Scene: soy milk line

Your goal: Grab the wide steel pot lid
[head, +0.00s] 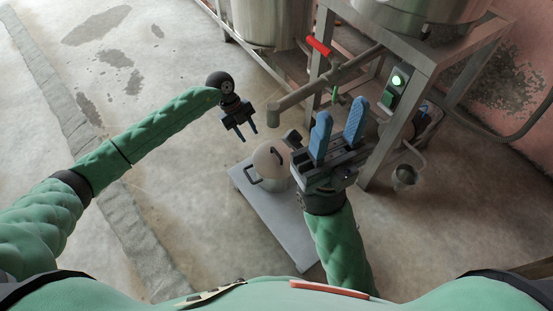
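A pot covered by a wide round pale lid (267,162) stands on a low grey platform (293,237) near the middle of the head view. Dark handles show on the lid and at the pot's left side. My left gripper (248,136) is above and slightly left of the lid in the picture, its two dark fingers apart and empty. My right gripper (342,107) is right of the lid, its blue-padded fingers wide apart with nothing between them. Its body hides the area just right of the pot.
A steel frame (415,48) carries a large vessel at the upper right. A pipe (322,82) with a red-handled valve (318,46) reaches toward the pot. A green-lit switch box (397,82) and a small metal cup (405,177) are at right. The left floor is clear.

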